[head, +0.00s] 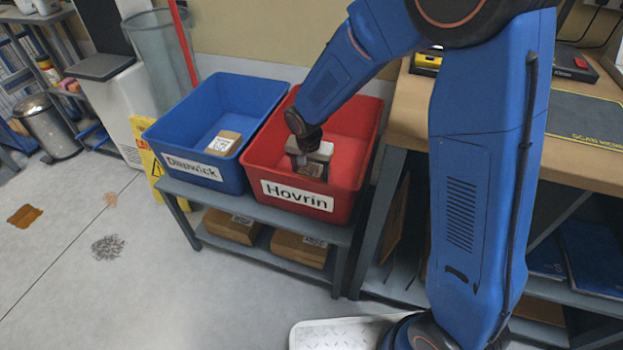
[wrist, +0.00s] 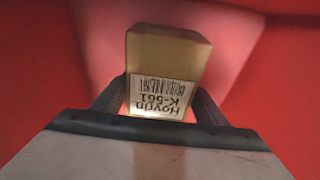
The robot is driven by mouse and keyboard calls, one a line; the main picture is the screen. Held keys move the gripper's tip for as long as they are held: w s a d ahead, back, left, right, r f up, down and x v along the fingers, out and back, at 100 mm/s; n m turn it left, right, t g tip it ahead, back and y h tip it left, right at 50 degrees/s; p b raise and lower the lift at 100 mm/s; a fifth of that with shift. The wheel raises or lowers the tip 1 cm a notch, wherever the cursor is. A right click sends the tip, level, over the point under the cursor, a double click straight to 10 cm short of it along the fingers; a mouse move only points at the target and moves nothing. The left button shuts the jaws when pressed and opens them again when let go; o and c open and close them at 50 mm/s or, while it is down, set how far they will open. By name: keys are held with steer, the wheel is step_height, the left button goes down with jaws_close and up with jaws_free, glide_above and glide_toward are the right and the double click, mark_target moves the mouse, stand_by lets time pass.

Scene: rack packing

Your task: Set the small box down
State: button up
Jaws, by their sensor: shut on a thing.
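The small box (wrist: 165,60) is tan-brown with a white barcode label, upside down in the wrist view, on which "K-561" can be read. My gripper (head: 311,165) is shut on it, with one finger at each side of the box. In the head view, gripper and small box (head: 313,171) are inside the red bin (head: 345,205) labelled "Hovrin". Red walls and floor surround the box in the wrist view. Whether its underside touches the bin floor cannot be told.
A wooden workbench (head: 405,120) stands close on the right.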

mark_target(309, 173)
steer(key=shift+f, duration=1)
steer(key=shift+f, duration=0.1)
steer(key=o, duration=1.2)
steer(key=r, duration=0.4)
steer(key=s+r, duration=0.1)
steer(key=r, duration=0.7)
steer(key=shift+s+a, duration=0.35)
